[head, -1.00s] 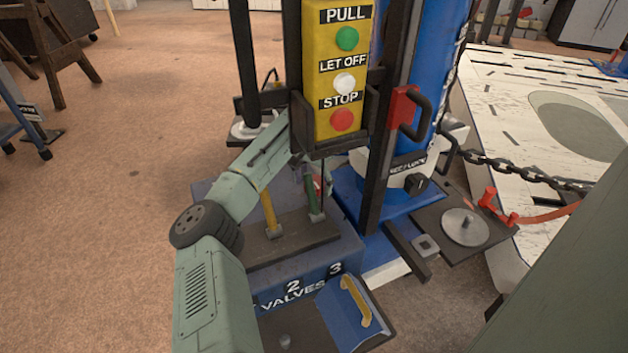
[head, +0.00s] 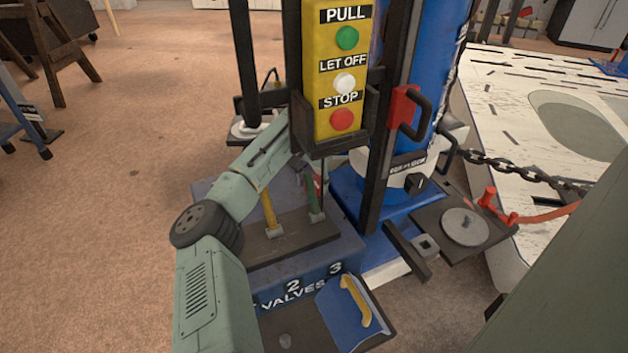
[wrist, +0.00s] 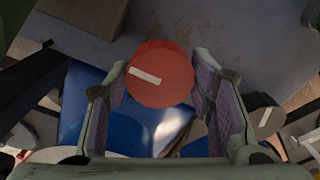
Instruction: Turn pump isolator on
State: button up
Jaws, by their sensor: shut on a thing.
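A round red knob (wrist: 165,68) with a white pointer bar fills the upper middle of the wrist view. I take it to be the pump isolator. The bar lies nearly crosswise, its left end a little higher. My gripper (wrist: 161,80) is shut on the knob, one finger on each side. In the head view my gripper is mostly hidden behind the yellow button box (head: 341,75). Only a small red and pale patch shows below the box, too small to identify.
The button box and its dark holder hang in front of my arm. Yellow and green levers (head: 269,212) stand on the valve block (head: 300,275). A blue column (head: 410,70), a red-mounted black handle (head: 407,108) and a chain (head: 520,170) are to the right. Open floor lies left.

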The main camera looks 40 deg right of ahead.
jog(key=shift+m, duration=0.3)
jog(key=m+p, duration=0.2)
jog(key=m, duration=0.1)
jog(key=shift+r+m+p, duration=0.1)
jog(key=shift+m+p, duration=0.2)
jog(key=shift+m, duration=0.1)
jog(key=m+p, duration=0.1)
jog(key=m, duration=0.3)
jog(key=shift+m, duration=0.3)
jog(key=m+p, duration=0.1)
jog(key=m, duration=0.7)
jog(key=shift+d+m, duration=0.1)
jog(key=shift+m, duration=0.5)
jog(key=o, duration=1.2)
jog(key=shift+w, duration=0.1)
jog(key=shift+c, duration=0.2)
